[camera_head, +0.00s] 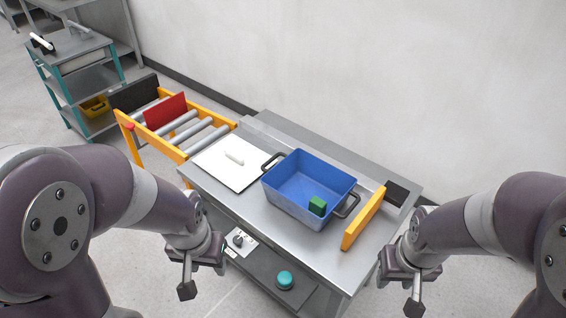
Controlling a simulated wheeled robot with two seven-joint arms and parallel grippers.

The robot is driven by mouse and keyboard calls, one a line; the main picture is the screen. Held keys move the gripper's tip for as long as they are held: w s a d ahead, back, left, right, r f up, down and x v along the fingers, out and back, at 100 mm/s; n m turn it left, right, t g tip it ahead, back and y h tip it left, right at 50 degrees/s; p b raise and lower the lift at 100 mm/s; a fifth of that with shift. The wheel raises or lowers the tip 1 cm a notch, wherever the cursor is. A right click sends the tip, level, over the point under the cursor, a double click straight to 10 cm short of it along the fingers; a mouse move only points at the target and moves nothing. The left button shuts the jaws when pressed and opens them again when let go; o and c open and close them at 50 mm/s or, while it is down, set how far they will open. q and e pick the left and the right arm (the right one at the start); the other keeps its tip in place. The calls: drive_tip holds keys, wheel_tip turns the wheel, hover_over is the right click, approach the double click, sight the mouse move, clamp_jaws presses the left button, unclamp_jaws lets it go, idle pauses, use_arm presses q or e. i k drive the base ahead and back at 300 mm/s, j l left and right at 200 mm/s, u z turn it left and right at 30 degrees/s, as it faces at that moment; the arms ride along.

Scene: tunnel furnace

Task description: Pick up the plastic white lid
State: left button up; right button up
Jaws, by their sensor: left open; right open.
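The white plastic lid (217,168) lies flat on the left part of the metal table, with a pale handle (234,158) on top. It is left of the blue bin, close to the bin's left handle. My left gripper (187,280) is open and empty, in front of the table and nearer to me than the lid. My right gripper (414,298) is open and empty, in front of the table's right end, well apart from the lid.
A blue bin (288,198) with dark side handles holds a green cube (317,206). A yellow bar (363,218) stands on the right of the metal table (252,212). A roller conveyor (198,138) with a red panel (165,110) adjoins at left. A teal button (285,279) sits below.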

sight(236, 164)
drive_tip(key=j+z, duration=0.15)
drive_tip(key=z, duration=0.3)
drive_tip(key=j+z, duration=0.15)
drive_tip(key=z, duration=0.25)
drive_tip(key=k+j+z, duration=0.1)
drive_tip(key=z, duration=0.35)
drive_tip(key=k+j+z, duration=0.1)
drive_tip(key=z, duration=0.3)
drive_tip(key=k+j+z, duration=0.1)
drive_tip(key=z, duration=0.35)
drive_tip(key=k+j+z, duration=0.1)
drive_tip(key=z, duration=0.3)
drive_tip(key=k+z, duration=0.1)
drive_tip(key=z, duration=0.35)
drive_tip(key=k+j+z, duration=0.2)
drive_tip(key=k+z, duration=0.15)
drive_tip(key=k+j+z, duration=0.15)
drive_tip(key=k+z, duration=0.55)
drive_tip(key=k+j+u, duration=0.3)
drive_tip(key=k+j, duration=0.3)
drive_tip(key=k+j+u, duration=0.3)
drive_tip(key=k+j, duration=0.25)
drive_tip(key=j, duration=0.9)
drive_tip(key=k+u, duration=0.05)
drive_tip(key=k, duration=0.05)
